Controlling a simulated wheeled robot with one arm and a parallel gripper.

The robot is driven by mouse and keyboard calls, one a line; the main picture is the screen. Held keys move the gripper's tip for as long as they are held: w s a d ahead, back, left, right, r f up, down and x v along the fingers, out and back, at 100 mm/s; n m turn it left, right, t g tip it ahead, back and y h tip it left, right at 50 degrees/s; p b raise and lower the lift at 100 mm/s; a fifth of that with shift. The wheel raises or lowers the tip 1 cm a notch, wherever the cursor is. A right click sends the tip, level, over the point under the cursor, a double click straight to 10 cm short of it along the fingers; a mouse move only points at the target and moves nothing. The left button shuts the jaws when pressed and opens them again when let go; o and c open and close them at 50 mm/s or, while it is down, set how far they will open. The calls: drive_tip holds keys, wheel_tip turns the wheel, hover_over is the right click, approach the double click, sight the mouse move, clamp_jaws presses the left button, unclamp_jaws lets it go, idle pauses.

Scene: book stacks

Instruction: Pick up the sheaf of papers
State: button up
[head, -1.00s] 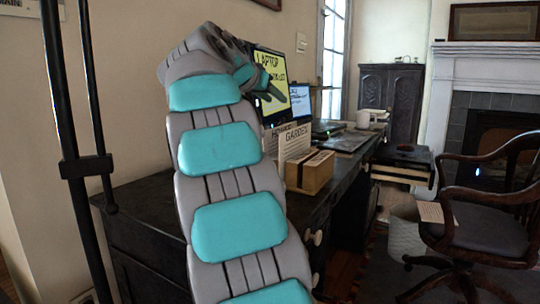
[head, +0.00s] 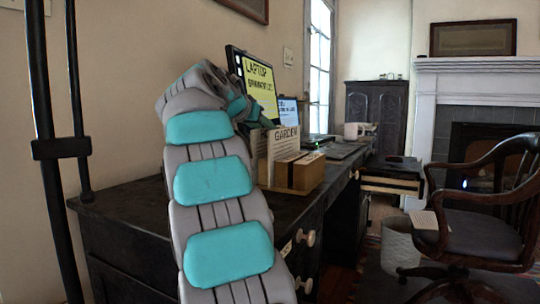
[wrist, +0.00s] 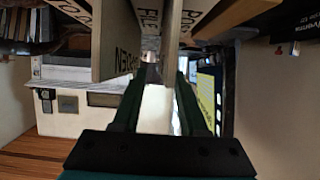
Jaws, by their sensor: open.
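My gripper (wrist: 160,72) is open in the wrist view, its two dark fingers pointing up the picture. In the head view the pale GARDEN sheet (head: 283,142) stands upright at a wooden box (head: 300,174) on the desk. I cannot tell which is the sheaf.
The dark desk (head: 130,205) runs along the wall. A yellow-screened monitor (head: 258,80) stands close behind my arm. A wooden armchair (head: 475,238) and a pale basket (head: 400,246) stand at the right. A dark cabinet (head: 378,115) and a fireplace (head: 490,142) are at the back.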

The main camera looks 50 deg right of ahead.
drive_tip(key=shift+w+r+x, duration=0.1)
drive_tip(key=shift+w+x, duration=0.05)
drive_tip(key=shift+x, duration=1.15)
drive_tip(key=shift+w+r+x, duration=0.1)
drive_tip(key=shift+r+x, duration=0.05)
drive_tip(key=shift+x, duration=1.1)
clamp_jaws()
